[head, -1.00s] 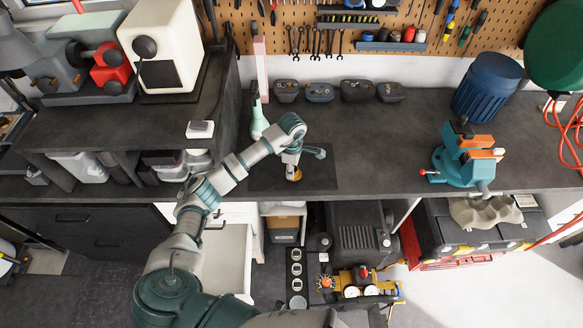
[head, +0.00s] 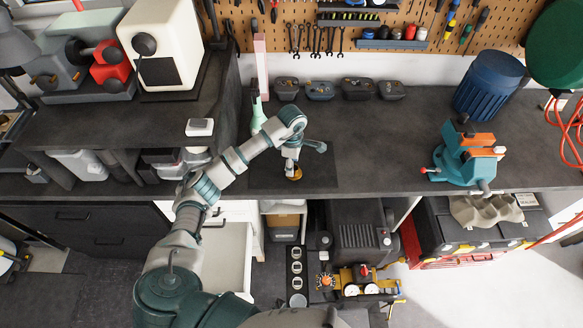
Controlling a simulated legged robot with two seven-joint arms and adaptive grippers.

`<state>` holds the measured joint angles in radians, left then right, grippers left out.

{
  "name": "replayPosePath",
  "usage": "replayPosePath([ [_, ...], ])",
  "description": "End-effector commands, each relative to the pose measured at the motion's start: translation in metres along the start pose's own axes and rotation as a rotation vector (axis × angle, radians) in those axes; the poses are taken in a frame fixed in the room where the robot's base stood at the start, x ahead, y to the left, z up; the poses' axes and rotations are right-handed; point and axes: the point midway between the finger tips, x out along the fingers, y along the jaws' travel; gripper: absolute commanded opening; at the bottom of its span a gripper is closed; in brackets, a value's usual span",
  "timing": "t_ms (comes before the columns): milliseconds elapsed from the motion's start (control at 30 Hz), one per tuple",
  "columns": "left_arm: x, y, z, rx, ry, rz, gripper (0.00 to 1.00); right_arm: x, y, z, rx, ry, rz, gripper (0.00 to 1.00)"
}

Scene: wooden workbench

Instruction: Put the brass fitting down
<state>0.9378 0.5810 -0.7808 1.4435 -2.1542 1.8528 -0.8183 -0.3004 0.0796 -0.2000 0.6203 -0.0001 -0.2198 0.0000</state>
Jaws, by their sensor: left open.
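The brass fitting (head: 295,175) is a small orange-gold piece low at the tip of my left gripper (head: 292,168). It is on or just above the dark mat (head: 322,177) on the workbench; I cannot tell whether it touches the mat. My left gripper is open and sits right over the fitting, hiding part of it. One finger or link sticks out to the right, above the mat. My right gripper is not in view.
A pale green bottle (head: 259,115) stands behind my left arm. Several grey bins (head: 320,91) line the back wall. A teal and orange vise (head: 468,158) and a blue drum (head: 488,86) stand to the right. The bench between mat and vise is clear.

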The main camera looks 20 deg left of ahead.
Motion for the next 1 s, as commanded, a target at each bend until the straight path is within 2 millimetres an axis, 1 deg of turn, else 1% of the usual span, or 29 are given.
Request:
replayPosePath([
  [33,-0.011,0.002,-0.001,-0.001,-0.001,0.006,0.59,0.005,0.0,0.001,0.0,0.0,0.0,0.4],
  [200,-0.05,0.001,-0.001,-0.001,0.001,0.005,0.59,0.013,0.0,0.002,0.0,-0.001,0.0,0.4],
  [300,-0.069,0.001,-0.001,0.0,0.0,0.003,0.59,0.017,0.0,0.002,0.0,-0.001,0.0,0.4],
  [433,-0.087,0.001,-0.001,-0.002,0.0,0.001,0.59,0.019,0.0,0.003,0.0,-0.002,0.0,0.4],
  [600,-0.096,0.0,-0.001,-0.002,0.0,0.0,0.59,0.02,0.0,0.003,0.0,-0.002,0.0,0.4],
  [1000,-0.096,0.0,-0.001,-0.002,0.0,0.0,0.59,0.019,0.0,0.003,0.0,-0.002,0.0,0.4],
])
